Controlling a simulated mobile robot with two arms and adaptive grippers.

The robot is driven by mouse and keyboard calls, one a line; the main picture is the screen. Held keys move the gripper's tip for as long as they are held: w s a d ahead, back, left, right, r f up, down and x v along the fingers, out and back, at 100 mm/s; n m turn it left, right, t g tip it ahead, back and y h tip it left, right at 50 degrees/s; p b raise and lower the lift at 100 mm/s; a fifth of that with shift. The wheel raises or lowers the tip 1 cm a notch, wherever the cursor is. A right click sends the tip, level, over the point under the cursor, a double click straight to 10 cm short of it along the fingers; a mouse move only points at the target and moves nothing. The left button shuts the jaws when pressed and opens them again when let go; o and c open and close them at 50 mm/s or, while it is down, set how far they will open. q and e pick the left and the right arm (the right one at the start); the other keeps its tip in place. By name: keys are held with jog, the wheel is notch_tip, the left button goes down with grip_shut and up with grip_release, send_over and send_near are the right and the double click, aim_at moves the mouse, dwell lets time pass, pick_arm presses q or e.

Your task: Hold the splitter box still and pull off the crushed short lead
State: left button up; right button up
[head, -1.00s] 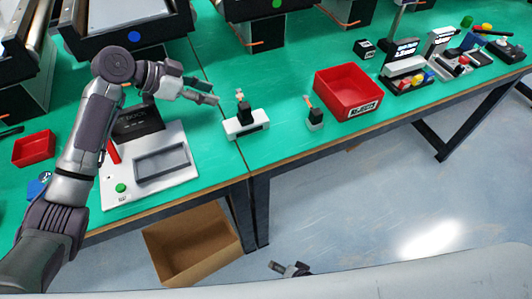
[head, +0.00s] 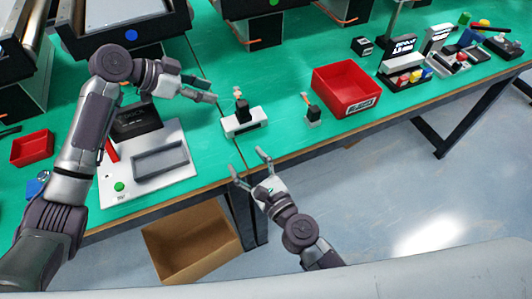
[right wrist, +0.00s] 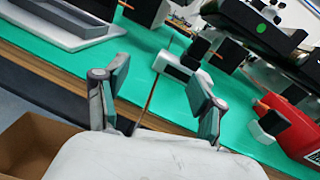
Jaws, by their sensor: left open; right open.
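The splitter box (head: 247,127) is a small white block on the green bench, near the seam between two bench tops. A black plug (head: 242,109) with a pale, short stub on top stands upright on it; I take this as the short lead, but crushing is too small to see. My left gripper (head: 212,91) is open, just left of and behind the box, not touching it. My right gripper (head: 248,162) is open and empty at the bench's front edge, in front of the box. In the right wrist view, the box (right wrist: 178,66) and black plug (right wrist: 199,47) appear beyond the open fingers.
A small grey block with a black plug (head: 312,114) and orange lead stands to the right, before a red bin (head: 321,88). A white fixture board (head: 120,198) lies left under my left arm. A cardboard box (head: 150,249) is on the floor. Bench around the splitter box is clear.

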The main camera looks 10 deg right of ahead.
aim_at(246, 119)
jog(key=w+d+m+t+h, duration=0.1)
jog(key=w+d+m+h, duration=0.1)
jog(key=d+m+h, duration=0.15)
jog(key=shift+y, duration=0.45)
jog(key=x, duration=1.3)
jog(key=shift+w+d+r, duration=0.25)
jog(key=shift+d+r, duration=0.1)
jog(key=shift+c, duration=0.4)
grip_shut()
